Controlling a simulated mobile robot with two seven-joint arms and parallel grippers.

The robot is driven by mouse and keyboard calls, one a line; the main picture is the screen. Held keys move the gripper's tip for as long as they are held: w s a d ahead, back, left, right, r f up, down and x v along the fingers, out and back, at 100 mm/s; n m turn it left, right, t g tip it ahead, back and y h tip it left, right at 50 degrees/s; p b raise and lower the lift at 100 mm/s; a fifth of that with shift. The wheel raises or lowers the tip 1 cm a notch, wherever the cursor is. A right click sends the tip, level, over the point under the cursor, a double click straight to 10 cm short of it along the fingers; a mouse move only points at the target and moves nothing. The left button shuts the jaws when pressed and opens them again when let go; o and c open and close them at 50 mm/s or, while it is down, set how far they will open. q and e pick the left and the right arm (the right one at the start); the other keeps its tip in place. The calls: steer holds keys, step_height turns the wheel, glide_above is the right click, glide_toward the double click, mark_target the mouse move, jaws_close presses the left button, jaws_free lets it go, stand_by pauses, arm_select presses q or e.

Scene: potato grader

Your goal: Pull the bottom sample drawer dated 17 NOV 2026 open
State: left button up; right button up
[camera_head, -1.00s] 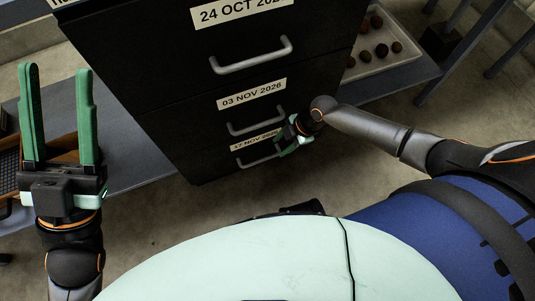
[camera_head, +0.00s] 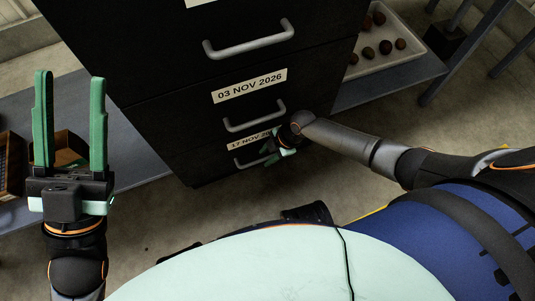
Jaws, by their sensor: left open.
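The bottom drawer (camera_head: 208,172), its label (camera_head: 243,141) partly covered and reading 17 NOV, is at the foot of a dark cabinet. Its grey bar handle (camera_head: 243,164) shows at the left end; the right end is hidden by my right gripper. My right gripper (camera_head: 272,152), small and dark with pale green fingers, is at the right end of this handle. I cannot tell whether its fingers are around the bar or how far apart they are. The drawer looks shut. My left gripper (camera_head: 71,125) is open and empty, fingers up, left of the cabinet.
Above are the 03 NOV 2026 drawer (camera_head: 180,125) and another handled drawer (camera_head: 120,60), both looking shut. A grey shelf (camera_head: 135,168) holds a brown box (camera_head: 68,142) at left. A pale tray (camera_head: 385,62) of potatoes is at right. The floor (camera_head: 165,215) before the cabinet is clear.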

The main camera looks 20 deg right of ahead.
jaws_close()
stand_by(1.2)
